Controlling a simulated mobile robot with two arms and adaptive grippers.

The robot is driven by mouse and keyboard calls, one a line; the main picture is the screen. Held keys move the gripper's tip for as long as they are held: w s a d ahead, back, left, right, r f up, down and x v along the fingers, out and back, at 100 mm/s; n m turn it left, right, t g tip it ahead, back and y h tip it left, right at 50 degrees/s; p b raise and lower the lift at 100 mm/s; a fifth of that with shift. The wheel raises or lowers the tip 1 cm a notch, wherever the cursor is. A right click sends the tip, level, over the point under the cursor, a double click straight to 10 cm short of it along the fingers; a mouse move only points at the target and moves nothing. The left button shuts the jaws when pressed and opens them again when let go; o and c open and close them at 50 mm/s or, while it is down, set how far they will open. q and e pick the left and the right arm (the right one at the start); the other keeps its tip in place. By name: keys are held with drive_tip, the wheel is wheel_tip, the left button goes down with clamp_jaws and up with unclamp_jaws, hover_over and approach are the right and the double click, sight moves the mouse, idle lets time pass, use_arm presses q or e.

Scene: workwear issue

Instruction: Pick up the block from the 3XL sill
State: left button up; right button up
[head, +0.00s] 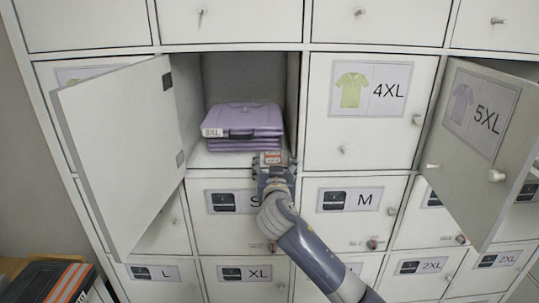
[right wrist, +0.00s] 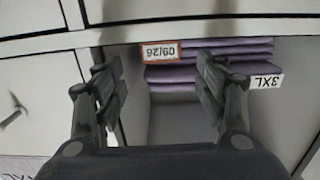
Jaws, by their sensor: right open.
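The block (head: 272,158) is small, with a pale face and orange-red edging. It sits at the front right of the open compartment's sill (head: 215,160). In the right wrist view the block (right wrist: 160,52) shows an upside-down "09/26" and lies between the fingers' lines, beyond them. My right gripper (head: 272,177) is open at the sill, just in front of the block; I see no contact. Behind are folded purple garments (head: 242,117) with a 3XL tag (right wrist: 265,82). My left gripper is not in view.
An open door (head: 120,150) stands out left of the compartment. Another open door, marked 5XL (head: 475,140), juts out at the right. The closed 4XL door (head: 370,110) is beside the compartment. A dark item with orange stripes (head: 62,285) is at the lower left.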

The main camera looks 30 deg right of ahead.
sight(273, 155)
drive_tip(key=shift+w+d, duration=0.3)
drive_tip(key=shift+w, duration=0.2)
drive_tip(key=shift+w+d+f, duration=0.1)
drive_tip(key=shift+w+f, duration=0.1)
drive_tip(key=shift+w, duration=0.05)
drive_tip(key=x, duration=0.1)
drive_tip(key=p+x, duration=0.2)
drive_tip(key=x, duration=0.1)
drive_tip(key=shift+r, duration=0.25)
drive_tip(key=shift+w+d+f, duration=0.2)
drive_tip(key=shift+w+d, duration=0.1)
drive_tip(key=shift+w, duration=0.2)
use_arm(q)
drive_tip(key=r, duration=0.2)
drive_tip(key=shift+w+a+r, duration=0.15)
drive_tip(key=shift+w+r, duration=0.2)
use_arm(e)
drive_tip(key=c, duration=1)
